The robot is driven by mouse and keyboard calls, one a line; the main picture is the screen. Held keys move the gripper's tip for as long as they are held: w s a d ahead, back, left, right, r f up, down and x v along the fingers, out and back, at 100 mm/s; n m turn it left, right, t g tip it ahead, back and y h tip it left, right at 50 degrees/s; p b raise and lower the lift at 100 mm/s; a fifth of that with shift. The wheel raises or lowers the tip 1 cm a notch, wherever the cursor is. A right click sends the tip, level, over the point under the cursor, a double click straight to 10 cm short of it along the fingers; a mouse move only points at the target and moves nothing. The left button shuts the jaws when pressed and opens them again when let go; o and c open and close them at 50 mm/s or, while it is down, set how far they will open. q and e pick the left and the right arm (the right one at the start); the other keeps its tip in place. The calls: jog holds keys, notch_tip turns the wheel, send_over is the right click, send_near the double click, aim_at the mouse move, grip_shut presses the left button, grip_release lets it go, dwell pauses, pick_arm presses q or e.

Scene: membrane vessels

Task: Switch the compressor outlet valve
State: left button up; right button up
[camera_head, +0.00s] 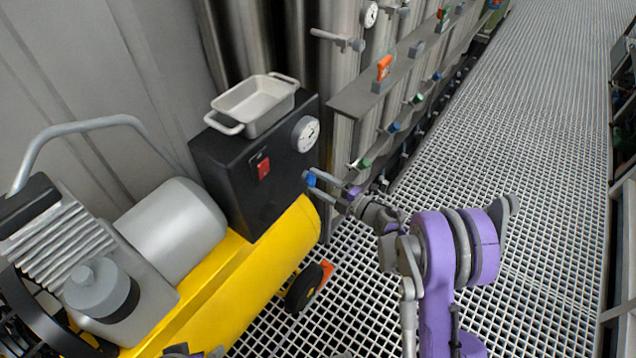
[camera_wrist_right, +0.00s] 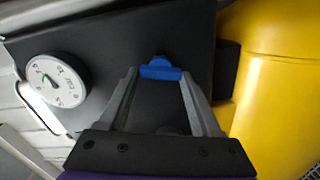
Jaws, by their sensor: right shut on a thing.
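The compressor has a yellow tank (camera_head: 235,300) and a black box (camera_head: 240,180) with a round gauge (camera_head: 305,134) and a red switch (camera_head: 263,168). The outlet valve's blue handle (camera_head: 310,179) sticks out of the box's right side. My right gripper (camera_head: 318,181) is shut on the blue handle. In the right wrist view the handle (camera_wrist_right: 160,70) sits between the two fingertips (camera_wrist_right: 160,78), with the gauge (camera_wrist_right: 57,81) to the left and the yellow tank (camera_wrist_right: 275,95) to the right. My left gripper is not clearly in view; only a small grey part shows at the bottom edge.
A metal tray (camera_head: 252,107) rests on the black box. A wall shelf (camera_head: 385,85) with an orange part (camera_head: 384,68) and a row of coloured valves stands behind my right gripper. The grated floor (camera_head: 530,130) is clear to the right.

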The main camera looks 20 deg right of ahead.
jog(key=shift+n, duration=0.5)
jog(key=o, duration=1.4)
jog(key=p+v, duration=0.1)
jog(key=v, duration=0.9)
jog(key=shift+s+d, duration=0.25)
jog(key=shift+s, duration=0.1)
